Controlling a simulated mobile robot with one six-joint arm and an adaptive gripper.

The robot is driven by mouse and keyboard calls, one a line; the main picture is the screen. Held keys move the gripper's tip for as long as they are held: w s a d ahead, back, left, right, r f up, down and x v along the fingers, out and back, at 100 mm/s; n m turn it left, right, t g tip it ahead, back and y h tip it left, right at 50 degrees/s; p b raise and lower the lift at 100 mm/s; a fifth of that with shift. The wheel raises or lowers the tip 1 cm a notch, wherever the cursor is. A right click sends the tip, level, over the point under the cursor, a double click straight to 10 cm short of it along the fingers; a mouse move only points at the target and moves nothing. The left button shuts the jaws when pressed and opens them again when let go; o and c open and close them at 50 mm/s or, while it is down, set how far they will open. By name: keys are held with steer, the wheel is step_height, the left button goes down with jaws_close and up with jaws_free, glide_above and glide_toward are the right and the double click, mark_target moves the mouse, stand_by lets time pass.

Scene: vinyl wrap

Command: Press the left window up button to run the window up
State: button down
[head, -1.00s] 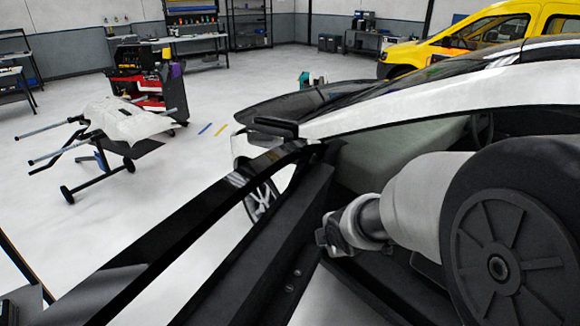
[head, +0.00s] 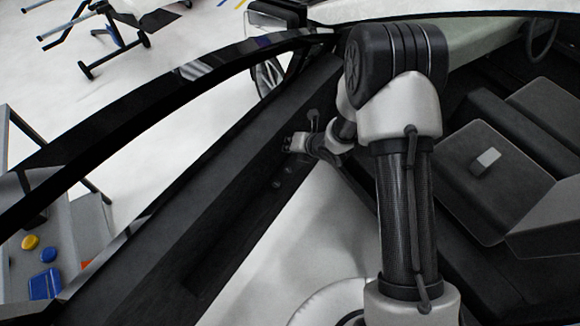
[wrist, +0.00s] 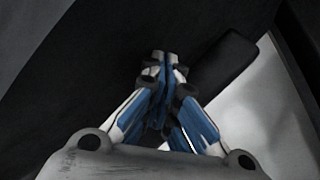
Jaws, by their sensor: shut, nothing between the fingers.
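The car's black door panel (head: 215,225) runs diagonally through the head view. Two small round dark buttons (head: 277,183) sit on it; I cannot tell which one runs the window up. My gripper (head: 290,145) is at the door panel, just beyond these buttons in the head view. In the wrist view its blue and white fingers (wrist: 163,60) are shut and empty, with the tips against or just in front of a dark surface. Contact cannot be told. No button shows clearly in the wrist view. The opening under the curved window frame (head: 130,105) shows the floor; no glass is discernible.
A dark raised block (wrist: 225,65) lies right of the fingertips in the wrist view. Dark seats (head: 490,180) and a steering wheel (head: 541,38) are to the right. A grey cart (head: 70,235) with blue and yellow items stands outside, lower left.

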steer(key=shift+f, duration=0.15)
steer(key=b, duration=0.5)
glide_above(290, 169)
step_height(290, 169, down, 8)
steer(key=shift+w, duration=0.1)
steer(key=shift+f, duration=0.3)
steer(key=shift+f+b, duration=0.1)
steer(key=shift+b, duration=0.2)
stand_by(0.9)
steer(key=shift+f+b, duration=0.3)
steer(key=shift+b, duration=0.3)
